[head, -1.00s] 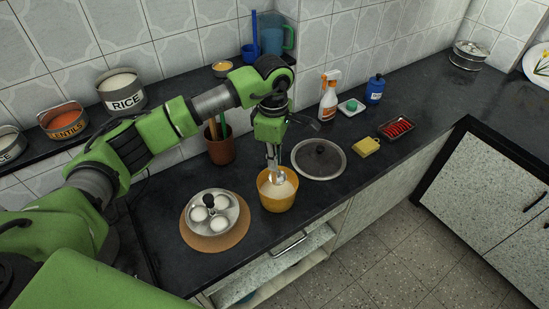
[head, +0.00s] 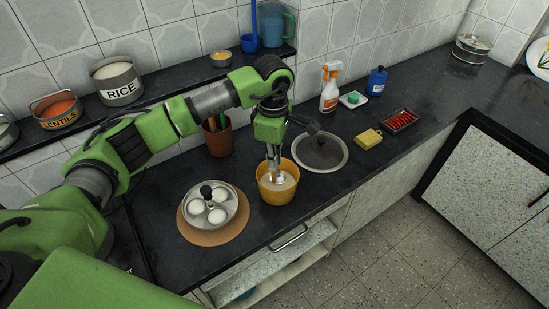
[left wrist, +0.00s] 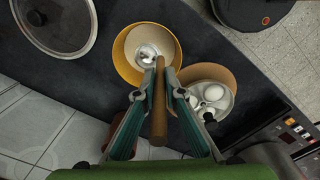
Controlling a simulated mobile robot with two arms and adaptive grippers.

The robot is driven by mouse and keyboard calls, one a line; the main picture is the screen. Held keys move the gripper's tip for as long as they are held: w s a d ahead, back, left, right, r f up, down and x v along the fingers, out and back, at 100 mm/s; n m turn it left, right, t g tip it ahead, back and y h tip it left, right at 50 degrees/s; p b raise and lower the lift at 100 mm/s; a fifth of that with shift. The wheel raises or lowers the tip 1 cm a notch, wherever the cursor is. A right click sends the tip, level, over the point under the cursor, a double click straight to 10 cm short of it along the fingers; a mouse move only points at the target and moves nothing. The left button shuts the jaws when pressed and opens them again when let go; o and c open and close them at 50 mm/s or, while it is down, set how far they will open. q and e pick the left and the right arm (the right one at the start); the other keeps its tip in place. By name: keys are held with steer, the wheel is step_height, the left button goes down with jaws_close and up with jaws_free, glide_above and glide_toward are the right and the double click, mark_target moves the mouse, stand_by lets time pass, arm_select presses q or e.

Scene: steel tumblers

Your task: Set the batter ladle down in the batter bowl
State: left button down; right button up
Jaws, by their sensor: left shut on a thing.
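The batter bowl (head: 279,197) is a yellow bowl with pale batter inside, standing on the dark counter; it also shows in the left wrist view (left wrist: 122,66). My left gripper (head: 273,157) is above the bowl, pointing down, its fingers shut on the brown handle of the batter ladle (left wrist: 159,115). The ladle's steel cup (left wrist: 147,54) is inside the bowl, at the batter. Whether the cup rests on the bottom cannot be seen. My right gripper is not in view.
A steel egg pan (head: 190,222) with several white eggs sits on a round brown mat left of the bowl. A grey lid (head: 320,152) lies behind right. A brown utensil pot (head: 219,142) stands behind. The counter's front edge is close to the bowl.

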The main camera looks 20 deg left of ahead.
arm_select(q)
steer(key=shift+f+b, duration=1.95)
steer(key=shift+f, duration=0.5)
steer(key=c, duration=2)
jaws_free()
steer(key=shift+c, duration=0.2)
step_height(320, 180, up, 12)
steer(key=shift+s, duration=0.1)
